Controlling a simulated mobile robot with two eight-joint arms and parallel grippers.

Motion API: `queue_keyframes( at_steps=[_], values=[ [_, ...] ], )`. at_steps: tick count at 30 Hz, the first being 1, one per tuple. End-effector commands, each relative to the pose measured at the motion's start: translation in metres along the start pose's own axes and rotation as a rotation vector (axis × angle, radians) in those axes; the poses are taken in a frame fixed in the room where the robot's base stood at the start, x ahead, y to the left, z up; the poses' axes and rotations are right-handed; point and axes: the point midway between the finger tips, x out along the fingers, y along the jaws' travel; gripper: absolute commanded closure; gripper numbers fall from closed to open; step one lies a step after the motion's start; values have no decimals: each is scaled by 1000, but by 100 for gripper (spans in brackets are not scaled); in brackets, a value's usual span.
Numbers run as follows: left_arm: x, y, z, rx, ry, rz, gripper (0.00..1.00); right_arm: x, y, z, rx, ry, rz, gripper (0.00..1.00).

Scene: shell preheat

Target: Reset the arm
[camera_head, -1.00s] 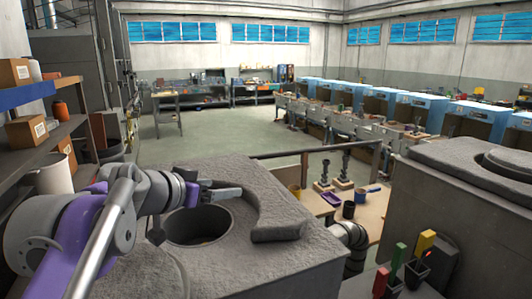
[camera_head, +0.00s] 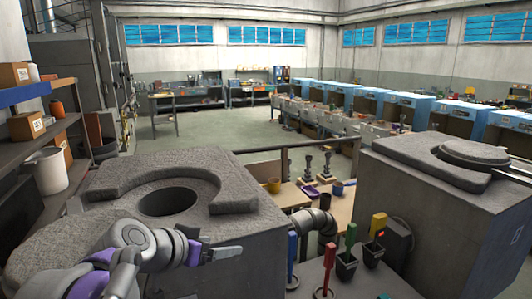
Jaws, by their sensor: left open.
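My left arm comes in from the lower left. My left gripper (camera_head: 226,253) is open and empty, in front of the near left grey furnace block (camera_head: 265,240). It points right and is below and apart from the block's round hole (camera_head: 167,202). The hole is uncovered, with a raised curved slab (camera_head: 232,200) partly around it. A rough grey slab (camera_head: 50,243) lies to the left of the hole, partly behind my arm. My right gripper is not in view.
A second grey block (camera_head: 430,210) with a round lid (camera_head: 473,153) stands at the right. Colored-handled tools and black holders (camera_head: 346,266) stand at the front right. A shelf (camera_head: 45,140) with boxes and a white bucket (camera_head: 46,172) is at the left. Open floor lies behind.

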Motion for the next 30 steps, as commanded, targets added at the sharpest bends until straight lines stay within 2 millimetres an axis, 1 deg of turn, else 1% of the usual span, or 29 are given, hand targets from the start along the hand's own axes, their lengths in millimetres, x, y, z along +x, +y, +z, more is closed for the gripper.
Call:
queue_keyframes(
  at_steps=[1,2,3,5,6,8,9,12,15,18,20,30],
  values=[
    [3,4,35,-20,-50,-10,11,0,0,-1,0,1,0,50],
    [4,6,56,-38,-83,-19,11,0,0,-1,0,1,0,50],
    [5,8,85,-60,-125,-35,11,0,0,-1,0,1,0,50],
    [6,10,130,-96,-190,-68,11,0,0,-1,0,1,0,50],
    [6,10,161,-120,-232,-95,11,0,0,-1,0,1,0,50],
    [4,10,205,-155,-290,-140,11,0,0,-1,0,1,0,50],
    [2,10,233,-178,-323,-173,11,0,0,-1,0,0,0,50],
    [-4,7,291,-226,-387,-255,11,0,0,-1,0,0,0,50],
    [-10,4,330,-261,-424,-320,11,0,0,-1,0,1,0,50],
    [-14,2,351,-281,-442,-360,11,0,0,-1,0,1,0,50],
    [-16,1,357,-286,-447,-372,11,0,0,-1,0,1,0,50],
    [-16,0,358,-289,-448,-375,11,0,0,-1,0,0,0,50]
  ],
)
